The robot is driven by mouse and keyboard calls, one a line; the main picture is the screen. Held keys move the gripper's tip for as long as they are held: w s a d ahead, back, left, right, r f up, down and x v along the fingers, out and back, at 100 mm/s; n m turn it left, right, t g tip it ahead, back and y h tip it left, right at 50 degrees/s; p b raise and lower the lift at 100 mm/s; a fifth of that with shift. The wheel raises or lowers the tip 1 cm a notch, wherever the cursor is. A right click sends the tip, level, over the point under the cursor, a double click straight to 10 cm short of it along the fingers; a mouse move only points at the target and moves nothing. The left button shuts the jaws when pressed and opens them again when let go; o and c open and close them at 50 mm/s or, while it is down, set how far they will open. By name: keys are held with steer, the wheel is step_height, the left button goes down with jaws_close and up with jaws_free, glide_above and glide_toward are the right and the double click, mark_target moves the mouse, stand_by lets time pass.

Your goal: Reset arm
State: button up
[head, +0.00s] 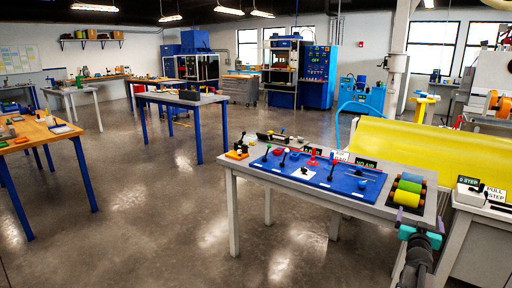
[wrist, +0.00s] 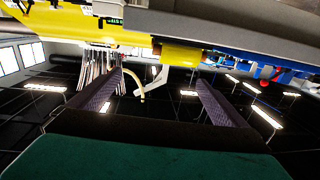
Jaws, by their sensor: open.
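My gripper (wrist: 160,78) shows in the wrist view as two dark purple fingers spread apart, with nothing held between them. That view is upside down, with the bench edge along its top and ceiling lights below. In the head view my arm (head: 418,250) stands at the bottom right, beside the right end of the grey bench (head: 232,178).
A blue mat (head: 342,187) with several small tools lies on the bench. Coloured rolls (head: 407,197) sit at its right end. A yellow sheet (head: 430,143) stands behind. A white box (head: 468,190) with signs is at right.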

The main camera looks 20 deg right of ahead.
steer(key=w+a+f+n+t+y, duration=0.1)
steer(key=w+a+f+y, duration=0.1)
steer(key=w+a+f, duration=0.65)
steer(key=w+a+f+n+t+y, duration=0.1)
steer(key=w+a+f+n+y, duration=0.15)
steer(key=w+a+f, duration=0.6)
steer(key=s+a+f+g+y+p, duration=0.1)
steer(key=a+f+y, duration=0.1)
steer(key=a+f, duration=0.45)
steer(key=a+f+g+y, duration=0.1)
steer(key=a+f, duration=0.3)
steer(key=a, duration=0.6)
steer(key=s+a+f+g+y+p, duration=0.1)
steer(key=a+f+y, duration=0.1)
steer(key=a+f, duration=0.45)
steer(key=s+a+f+n+g+y, duration=0.1)
steer(key=s+a+f+n+g, duration=0.15)
steer(key=s+a+f, duration=0.65)
steer(key=s+a+f+n+g+y, duration=0.1)
steer(key=s+a+f+g, duration=0.35)
steer(key=s+a, duration=0.4)
steer(key=s+a+f+n+g+y, duration=0.1)
steer(key=s+a+g, duration=0.3)
steer(key=s, duration=0.7)
steer(key=s+a+f+n+g+y, duration=0.1)
steer(key=s+a+g, duration=0.3)
steer(key=s, duration=0.8)
steer(key=shift+a+f+n+g+p, duration=0.15)
steer(key=shift+a+n+g+p, duration=0.3)
steer(key=shift+a, duration=0.25)
